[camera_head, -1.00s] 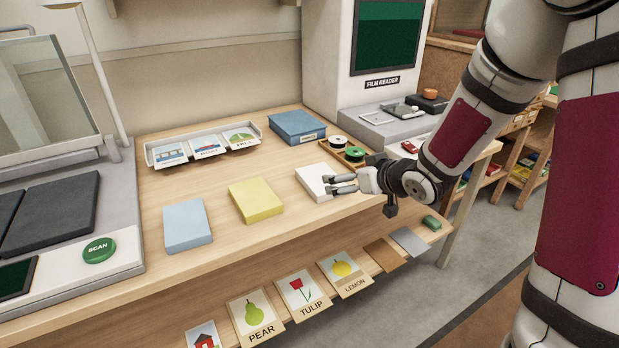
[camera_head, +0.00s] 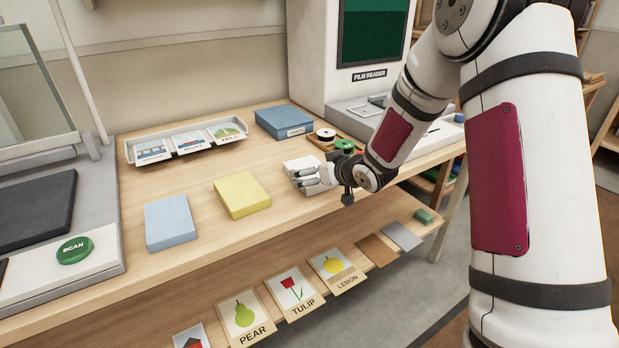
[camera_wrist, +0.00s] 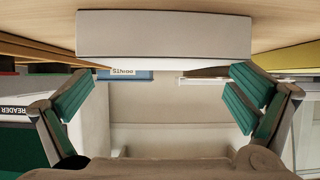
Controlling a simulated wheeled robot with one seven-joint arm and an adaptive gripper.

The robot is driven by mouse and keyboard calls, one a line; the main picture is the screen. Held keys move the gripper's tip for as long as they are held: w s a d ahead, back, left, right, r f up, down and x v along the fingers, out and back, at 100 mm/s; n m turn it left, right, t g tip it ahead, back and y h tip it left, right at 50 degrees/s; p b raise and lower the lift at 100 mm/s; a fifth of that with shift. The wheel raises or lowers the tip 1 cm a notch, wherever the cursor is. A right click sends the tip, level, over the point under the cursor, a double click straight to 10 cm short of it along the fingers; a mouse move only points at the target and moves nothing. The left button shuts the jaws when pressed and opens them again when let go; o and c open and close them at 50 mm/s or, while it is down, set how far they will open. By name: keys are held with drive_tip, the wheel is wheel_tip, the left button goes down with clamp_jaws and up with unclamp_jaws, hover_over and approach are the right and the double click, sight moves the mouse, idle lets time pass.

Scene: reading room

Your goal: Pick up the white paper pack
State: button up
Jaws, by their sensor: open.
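The white paper pack (camera_head: 296,163) lies flat on the wooden desk (camera_head: 160,182), right of the yellow pack (camera_head: 242,194). My gripper (camera_head: 308,180) is at its front right side, and its fingers hide part of the pack. In the wrist view the pack (camera_wrist: 163,35) fills the top middle as a pale block. The open fingers (camera_wrist: 162,85) stand apart below it, with nothing between the pads. The pack looks about as wide as the finger gap. I cannot tell whether a finger touches it.
A blue pack (camera_head: 170,222) lies left of the yellow one. Behind are a picture-card rack (camera_head: 190,148), a blue box (camera_head: 284,121) and a small tray with spools (camera_head: 344,144). Picture cards (camera_head: 291,293) line a lower shelf in front. The film reader (camera_head: 312,50) stands at the back.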

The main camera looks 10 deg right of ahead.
drive_tip(key=shift+x, duration=1.1)
drive_tip(key=c, duration=1.2)
drive_tip(key=shift+c, duration=0.5)
drive_tip(key=shift+r, duration=0.15)
